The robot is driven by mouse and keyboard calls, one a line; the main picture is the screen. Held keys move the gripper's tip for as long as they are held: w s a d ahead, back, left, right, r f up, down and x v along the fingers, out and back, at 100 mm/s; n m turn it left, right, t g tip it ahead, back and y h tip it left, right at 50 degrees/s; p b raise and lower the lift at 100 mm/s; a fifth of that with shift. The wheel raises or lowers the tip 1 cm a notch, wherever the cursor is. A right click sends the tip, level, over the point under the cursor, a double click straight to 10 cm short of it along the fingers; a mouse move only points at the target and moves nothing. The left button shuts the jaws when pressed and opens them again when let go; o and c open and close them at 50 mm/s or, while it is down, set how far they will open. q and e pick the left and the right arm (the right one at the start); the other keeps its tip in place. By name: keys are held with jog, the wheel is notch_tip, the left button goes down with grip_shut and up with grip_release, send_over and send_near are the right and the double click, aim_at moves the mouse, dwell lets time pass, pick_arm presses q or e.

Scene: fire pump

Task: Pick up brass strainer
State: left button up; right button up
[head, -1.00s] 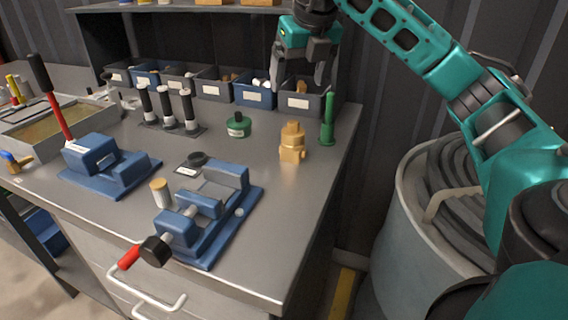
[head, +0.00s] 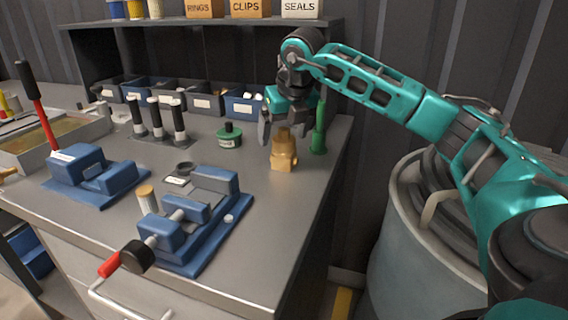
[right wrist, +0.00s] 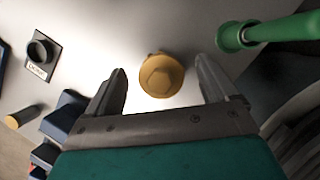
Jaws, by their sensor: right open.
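The brass strainer (head: 284,152) stands upright on the metal bench near its right edge. My right gripper (head: 283,133) is open and comes down from above at its top, with the fingers to either side in the head view. In the right wrist view the strainer (right wrist: 161,75) is seen from above, between and just beyond the two open fingertips (right wrist: 160,82). Neither finger visibly touches it. My left gripper is not in view.
A green upright tool (head: 319,128) stands close to the right of the strainer. A green round knob (head: 229,135) sits to its left. The blue vise (head: 195,222) lies nearer the front. Parts bins (head: 203,103) line the back, under a shelf.

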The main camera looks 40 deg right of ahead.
jog(key=shift+x, duration=1)
grip_shut()
